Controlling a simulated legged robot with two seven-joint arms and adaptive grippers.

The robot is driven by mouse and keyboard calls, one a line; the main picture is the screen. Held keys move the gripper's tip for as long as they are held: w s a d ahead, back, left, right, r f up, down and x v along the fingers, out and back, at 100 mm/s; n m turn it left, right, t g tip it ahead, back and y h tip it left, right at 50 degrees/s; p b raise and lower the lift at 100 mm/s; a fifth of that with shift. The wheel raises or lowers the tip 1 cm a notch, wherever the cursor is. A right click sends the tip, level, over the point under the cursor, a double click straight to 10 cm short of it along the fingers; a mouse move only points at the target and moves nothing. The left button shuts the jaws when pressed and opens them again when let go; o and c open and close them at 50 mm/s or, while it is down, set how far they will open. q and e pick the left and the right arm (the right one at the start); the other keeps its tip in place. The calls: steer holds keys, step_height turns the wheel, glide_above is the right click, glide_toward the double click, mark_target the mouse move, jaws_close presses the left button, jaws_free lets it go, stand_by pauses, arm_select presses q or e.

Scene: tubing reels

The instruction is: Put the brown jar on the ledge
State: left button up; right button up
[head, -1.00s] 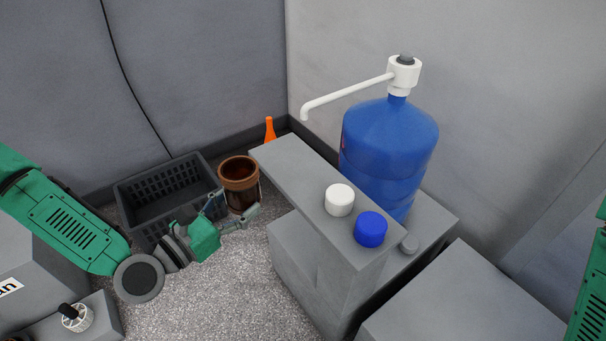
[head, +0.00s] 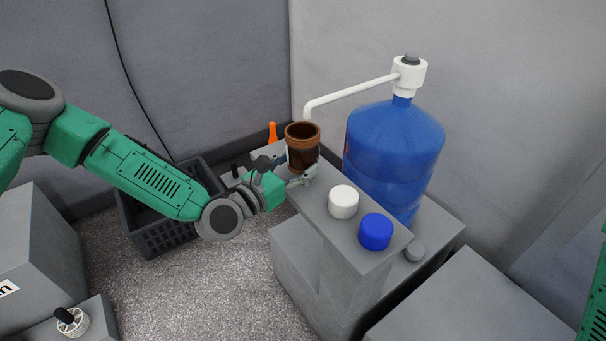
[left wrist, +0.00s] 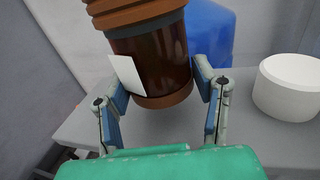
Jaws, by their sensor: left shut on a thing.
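The brown jar (head: 303,150) is open-topped with a lighter brown rim and is upright in the head view. My left gripper (head: 295,173) is shut around its sides. In the left wrist view the jar (left wrist: 150,65) sits between the two fingers (left wrist: 163,95), with a white label on its side. The grey ledge (head: 318,209) is a long flat slab, and the jar is at its far part, over or on it. I cannot tell whether the jar's base touches the surface. Only a green piece of my right arm shows at the right edge; its gripper is out of view.
A white cap (head: 343,202) and a blue cap (head: 375,232) stand on the ledge's near part. The blue water bottle (head: 392,150) with a white pump spout (head: 350,95) rises behind. A black crate (head: 160,238) sits on the floor at left. An orange cone-like object (head: 273,132) is behind.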

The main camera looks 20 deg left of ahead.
arm_select(q)
steer(key=shift+w+d, duration=0.2)
steer(key=shift+w, duration=0.2)
steer(key=f, duration=0.1)
steer(key=f+b, duration=0.1)
steer(key=f, duration=0.1)
steer(key=shift+w+d+f+b, duration=0.15)
steer(key=shift+w+f+b, duration=0.1)
steer(key=shift+f+b, duration=0.15)
steer(key=shift+r, duration=0.15)
steer(key=o, duration=1.3)
steer(key=shift+c, duration=0.2)
